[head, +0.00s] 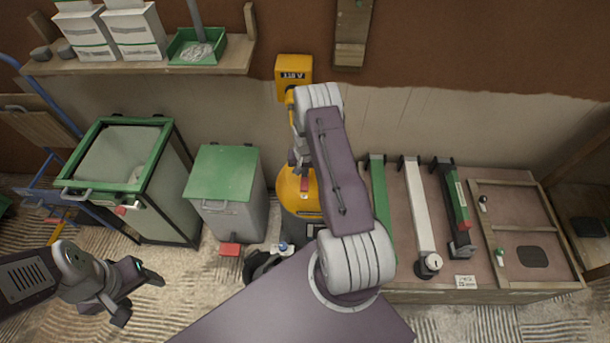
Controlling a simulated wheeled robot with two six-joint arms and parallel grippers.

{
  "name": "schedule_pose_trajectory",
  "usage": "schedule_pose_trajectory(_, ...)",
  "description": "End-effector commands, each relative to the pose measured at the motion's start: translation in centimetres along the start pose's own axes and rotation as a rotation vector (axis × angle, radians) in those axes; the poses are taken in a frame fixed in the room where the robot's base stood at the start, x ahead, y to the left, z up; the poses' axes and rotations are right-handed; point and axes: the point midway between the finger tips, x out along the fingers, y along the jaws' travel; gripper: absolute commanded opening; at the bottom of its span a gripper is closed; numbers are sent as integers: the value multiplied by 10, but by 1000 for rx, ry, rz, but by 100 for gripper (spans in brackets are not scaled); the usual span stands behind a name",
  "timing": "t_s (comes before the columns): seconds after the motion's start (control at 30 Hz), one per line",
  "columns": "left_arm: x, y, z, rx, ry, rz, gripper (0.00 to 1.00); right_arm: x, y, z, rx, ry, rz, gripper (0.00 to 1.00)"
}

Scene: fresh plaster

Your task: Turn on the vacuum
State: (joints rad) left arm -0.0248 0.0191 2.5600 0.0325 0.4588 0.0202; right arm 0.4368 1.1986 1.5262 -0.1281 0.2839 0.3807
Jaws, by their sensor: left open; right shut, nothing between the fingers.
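The vacuum (296,200) is a yellow-orange drum standing on the floor in the middle of the head view. My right arm crosses in front of it and hides its right side. A small red part (304,184) shows at the top of the drum; I cannot tell whether it is a switch. My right gripper (300,170) is small and partly hidden by my arm, shut and empty, over the top of the vacuum; contact cannot be told. My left gripper (140,292) is open and empty at lower left, well away from the vacuum.
A yellow wall box (294,70) hangs behind. A green-lidded grey bin (224,175) and a green-framed bin (130,120) stand left. A low bench (510,262) with long tools is right. A wooden shelf (140,65) holds boxes and a green tray.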

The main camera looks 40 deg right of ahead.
Motion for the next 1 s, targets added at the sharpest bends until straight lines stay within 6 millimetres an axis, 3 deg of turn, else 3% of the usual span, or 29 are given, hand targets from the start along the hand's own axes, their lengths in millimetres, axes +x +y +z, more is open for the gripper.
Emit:
schedule_pose_trajectory(0.13,3,0,0,0,0,0,62,14,0,0,0,0,0,0)
schedule_pose_trajectory(0.5,3,0,0,0,0,0,62,17,0,0,0,0,0,0)
schedule_pose_trajectory(0.63,15,0,2,0,0,0,62,29,0,1,0,0,0,0)
schedule_pose_trajectory(1.0,6,0,0,0,0,0,62,22,0,4,0,-4,1,0)
